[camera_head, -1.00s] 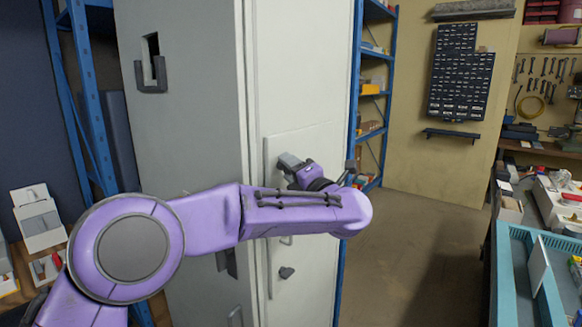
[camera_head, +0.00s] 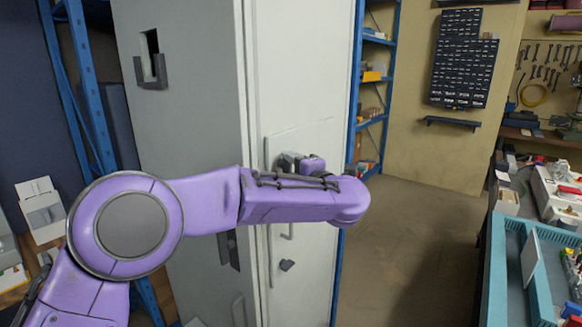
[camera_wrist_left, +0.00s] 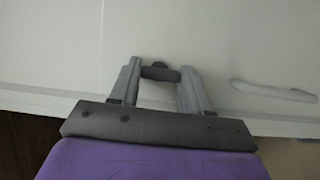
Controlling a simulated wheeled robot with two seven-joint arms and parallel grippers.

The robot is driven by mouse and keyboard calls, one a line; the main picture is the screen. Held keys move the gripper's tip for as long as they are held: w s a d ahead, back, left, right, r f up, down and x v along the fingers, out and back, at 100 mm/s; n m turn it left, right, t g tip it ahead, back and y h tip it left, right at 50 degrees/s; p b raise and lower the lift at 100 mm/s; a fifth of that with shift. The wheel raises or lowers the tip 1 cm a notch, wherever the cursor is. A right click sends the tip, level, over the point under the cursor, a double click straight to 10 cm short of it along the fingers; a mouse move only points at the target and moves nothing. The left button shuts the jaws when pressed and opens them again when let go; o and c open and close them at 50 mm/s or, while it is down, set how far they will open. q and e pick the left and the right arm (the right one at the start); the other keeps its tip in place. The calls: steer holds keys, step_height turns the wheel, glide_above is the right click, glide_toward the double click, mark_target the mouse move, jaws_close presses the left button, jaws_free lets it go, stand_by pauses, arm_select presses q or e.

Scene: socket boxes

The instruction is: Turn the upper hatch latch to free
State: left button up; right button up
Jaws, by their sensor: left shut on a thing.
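The pale hatch (camera_head: 318,140) is set in the front of a tall grey-white cabinet. My left gripper (camera_wrist_left: 160,80) is at the hatch's upper left area, its two grey fingers either side of the dark upper latch (camera_wrist_left: 160,72) and shut on it. In the head view my left gripper (camera_head: 286,161) shows only in part, above my purple forearm, and the upper latch is hidden there. The lower latch (camera_head: 287,265) is a small dark knob further down the hatch. A grey bar handle (camera_head: 289,232) sits between them and also shows in the wrist view (camera_wrist_left: 273,91). My right gripper is out of view.
Blue shelving (camera_head: 372,90) stands behind the cabinet to the right, with another blue rack (camera_head: 82,90) at left. A turquoise-edged workbench (camera_head: 490,275) with parts is at the right. The floor (camera_head: 410,235) between is clear.

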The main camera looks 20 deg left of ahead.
arm_select(q)
steer(key=shift+r, duration=0.1)
steer(key=o, duration=1.1)
steer(key=shift+c, duration=0.2)
steer(key=shift+d, duration=0.1)
steer(key=b+v, duration=0.4)
steer(key=v, duration=0.6)
steer(key=shift+s, duration=0.2)
steer(key=shift+d, duration=0.1)
